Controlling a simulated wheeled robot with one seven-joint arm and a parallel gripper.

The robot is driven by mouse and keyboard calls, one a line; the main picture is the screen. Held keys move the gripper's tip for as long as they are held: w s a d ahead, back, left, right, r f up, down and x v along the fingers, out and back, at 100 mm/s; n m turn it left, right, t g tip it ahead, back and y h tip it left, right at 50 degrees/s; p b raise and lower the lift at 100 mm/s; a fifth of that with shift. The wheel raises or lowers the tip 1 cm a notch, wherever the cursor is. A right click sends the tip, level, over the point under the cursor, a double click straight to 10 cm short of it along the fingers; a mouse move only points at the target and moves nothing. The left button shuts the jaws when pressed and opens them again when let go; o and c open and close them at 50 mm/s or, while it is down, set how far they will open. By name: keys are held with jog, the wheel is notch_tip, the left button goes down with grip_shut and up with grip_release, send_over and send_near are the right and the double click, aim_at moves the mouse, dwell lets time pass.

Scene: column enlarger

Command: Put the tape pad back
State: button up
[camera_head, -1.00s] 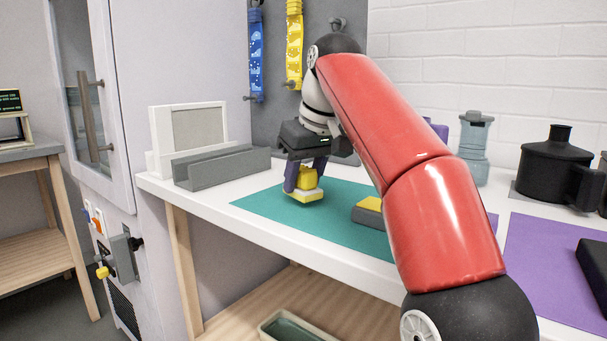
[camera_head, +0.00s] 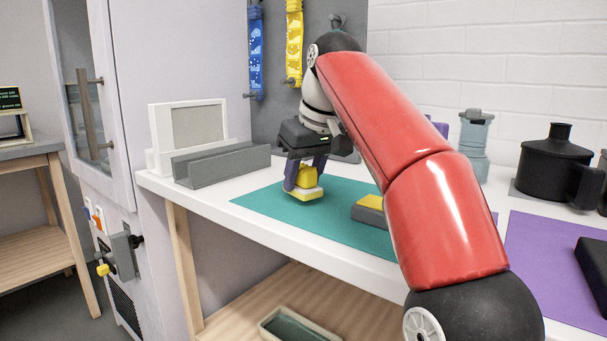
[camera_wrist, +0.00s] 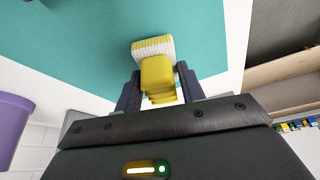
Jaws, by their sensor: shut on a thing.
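The tape pad (camera_head: 308,193), a yellow-handled block with a white ribbed base, is in my gripper (camera_head: 306,178) over the teal mat (camera_head: 262,206). The wrist view shows the tape pad (camera_wrist: 157,75) between the two dark purple fingers of my gripper (camera_wrist: 158,88), which are shut on its yellow handle. It is at or just above the mat; I cannot tell whether it touches. A grey block with a yellow top (camera_head: 370,207) lies on the mat to its right, partly hidden by my red arm.
A grey trough (camera_head: 222,165) and a white framed panel (camera_head: 195,128) stand at the left end of the white table. A black pot (camera_head: 552,170) and a grey-blue canister (camera_head: 474,145) stand at the right. A purple mat (camera_head: 550,255) holds a black block (camera_head: 594,270).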

jog(key=shift+f+b, duration=0.5)
jog(key=shift+f, duration=0.15)
dwell(0.4)
jog(key=o, duration=1.3)
jog(key=shift+r, duration=0.15)
jog(key=shift+p+v, duration=2.15)
jog(key=shift+v, duration=0.4)
jog(key=shift+p+v, duration=0.45)
jog(key=shift+v, duration=0.85)
